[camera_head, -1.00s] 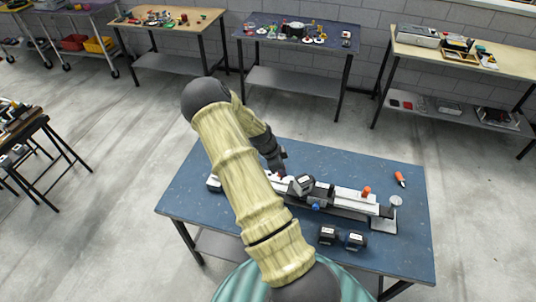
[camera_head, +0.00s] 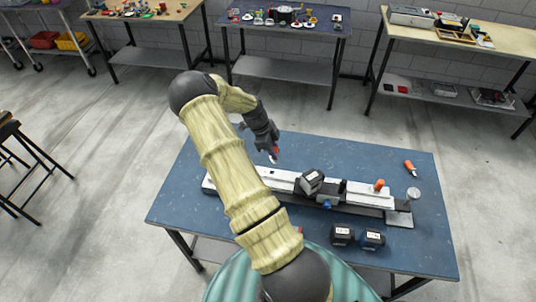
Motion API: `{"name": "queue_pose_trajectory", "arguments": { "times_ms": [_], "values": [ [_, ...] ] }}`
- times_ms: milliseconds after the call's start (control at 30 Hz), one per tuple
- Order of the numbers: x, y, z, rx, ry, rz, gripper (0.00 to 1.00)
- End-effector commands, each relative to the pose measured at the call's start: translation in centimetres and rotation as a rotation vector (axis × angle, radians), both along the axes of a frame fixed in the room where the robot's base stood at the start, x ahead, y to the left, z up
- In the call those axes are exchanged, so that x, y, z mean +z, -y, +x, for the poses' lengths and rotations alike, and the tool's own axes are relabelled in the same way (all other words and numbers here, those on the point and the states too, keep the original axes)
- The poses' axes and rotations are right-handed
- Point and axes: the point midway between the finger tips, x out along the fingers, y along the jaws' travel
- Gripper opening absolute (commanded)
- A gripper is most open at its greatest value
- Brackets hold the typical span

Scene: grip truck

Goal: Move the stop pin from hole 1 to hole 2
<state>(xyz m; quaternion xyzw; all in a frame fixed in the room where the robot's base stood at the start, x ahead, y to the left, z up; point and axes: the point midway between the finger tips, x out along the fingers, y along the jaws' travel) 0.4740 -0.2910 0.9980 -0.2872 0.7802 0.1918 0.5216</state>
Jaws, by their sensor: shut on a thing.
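My gripper (camera_head: 272,151) is shut on a small orange-red pin with a pale tip (camera_head: 274,156), likely the stop pin. It holds the pin above the blue table, just behind the left half of the long white-and-grey rail (camera_head: 282,182). The pin looks clear of the rail. My arm hides part of the rail's left half. Hole 1 and hole 2 cannot be made out at this size.
A dark block with a pale label (camera_head: 311,181) sits tilted on the rail. Two similar blocks (camera_head: 342,234) and (camera_head: 372,240) stand in front. An orange-handled item (camera_head: 409,168) lies at back right. A round silver knob (camera_head: 413,193) is at the rail's right end.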

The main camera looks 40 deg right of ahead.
Motion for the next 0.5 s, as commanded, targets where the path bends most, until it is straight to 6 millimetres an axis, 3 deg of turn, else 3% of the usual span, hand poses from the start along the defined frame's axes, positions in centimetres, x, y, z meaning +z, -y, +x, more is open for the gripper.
{"name": "queue_pose_trajectory", "arguments": {
  "times_ms": [33,133,500],
  "values": [
    [-1.38,0.01,0.01,0.0,0.0,0.0,0.0],
    [-2.15,0.05,-0.01,-0.001,0.0,0.0,0.0],
    [-2.07,0.11,-0.05,-0.001,0.0,0.0,0.0]
  ]
}}
